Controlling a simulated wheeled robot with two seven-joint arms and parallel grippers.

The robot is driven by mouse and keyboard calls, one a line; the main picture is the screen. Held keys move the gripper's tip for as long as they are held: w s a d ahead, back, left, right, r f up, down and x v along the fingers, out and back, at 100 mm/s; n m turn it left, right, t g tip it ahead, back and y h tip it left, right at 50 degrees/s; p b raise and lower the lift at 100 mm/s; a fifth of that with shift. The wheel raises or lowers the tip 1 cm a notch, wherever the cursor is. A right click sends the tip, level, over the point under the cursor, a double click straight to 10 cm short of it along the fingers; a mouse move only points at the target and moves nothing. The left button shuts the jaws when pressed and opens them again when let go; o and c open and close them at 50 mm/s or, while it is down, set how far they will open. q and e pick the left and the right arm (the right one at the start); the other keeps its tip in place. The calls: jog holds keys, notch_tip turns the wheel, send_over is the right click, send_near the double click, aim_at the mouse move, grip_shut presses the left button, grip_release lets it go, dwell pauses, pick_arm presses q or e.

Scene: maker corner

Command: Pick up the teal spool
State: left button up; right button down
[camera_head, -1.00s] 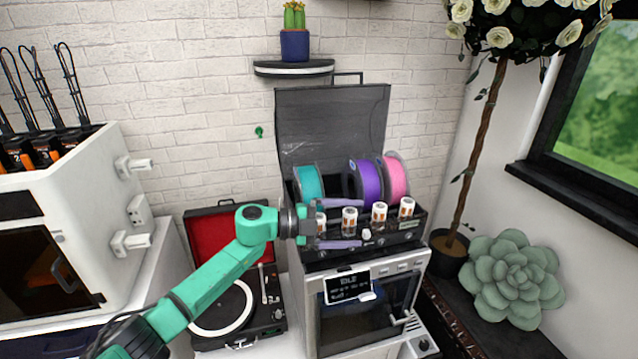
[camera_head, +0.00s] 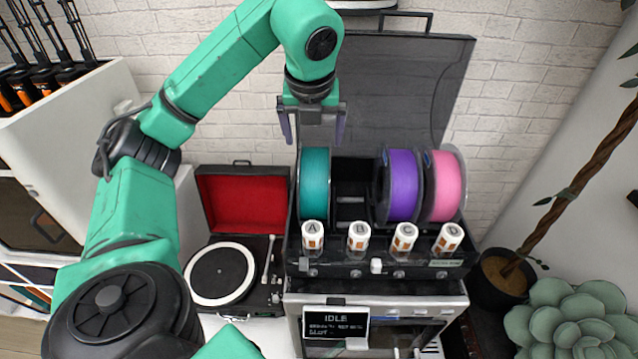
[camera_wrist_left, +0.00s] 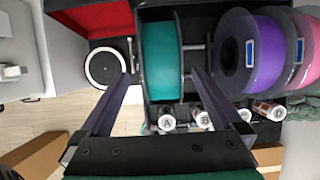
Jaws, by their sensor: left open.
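The teal spool (camera_head: 315,183) stands upright at the left end of the open black spool box, behind the bottle marked A. My left gripper (camera_head: 313,138) is open and empty, pointing down just above the teal spool. In the left wrist view the teal spool (camera_wrist_left: 162,62) lies between the two purple fingers (camera_wrist_left: 157,75), with a gap on each side; I cannot see contact. My right gripper is not in view.
A purple spool (camera_head: 403,184) and a pink spool (camera_head: 446,186) stand to the right, past an empty slot. Several white bottles (camera_head: 358,236) line the box front. The raised black lid (camera_head: 410,95) stands behind. A record player (camera_head: 222,272) is at left.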

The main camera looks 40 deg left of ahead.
aim_at(316, 146)
pick_arm(q)
jog(key=x, duration=0.3)
jog(key=shift+w+a+f, duration=0.15)
jog(key=shift+w+f, duration=0.1)
jog(key=shift+f, duration=0.05)
jog(key=w+f+p, duration=0.1)
jog(key=w+a+f, duration=0.1)
jog(key=shift+f+p, duration=0.25)
jog(key=shift+p, duration=0.15)
notch_tip(316, 146, down, 2)
jog(key=shift+a+f+p, duration=0.15)
jog(key=shift+a+p, duration=0.05)
jog(key=shift+p, duration=0.1)
jog(key=shift+f, duration=0.1)
jog(key=c, duration=0.3)
jog(key=shift+w, duration=0.1)
grip_shut()
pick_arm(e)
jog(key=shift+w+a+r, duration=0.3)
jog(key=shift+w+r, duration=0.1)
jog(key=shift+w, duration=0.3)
